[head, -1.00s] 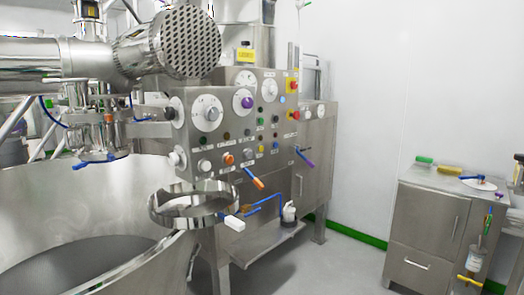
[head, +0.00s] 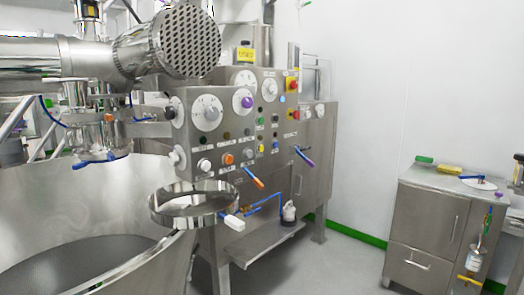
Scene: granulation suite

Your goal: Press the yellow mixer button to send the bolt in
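The steel control panel (head: 213,140) stands in the middle of the head view, with dials, knobs and small coloured buttons on its front. A small yellow button (head: 262,149) sits low on the panel's right part, near green and black buttons. I cannot read its label, so I cannot tell if it is the mixer button. No bolt can be made out. Neither of my grippers is in view.
A large open steel bowl (head: 60,215) fills the lower left, with a round steel ring (head: 160,215) at its right. A steel cabinet (head: 425,225) stands at right. Floor between panel and cabinet is clear.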

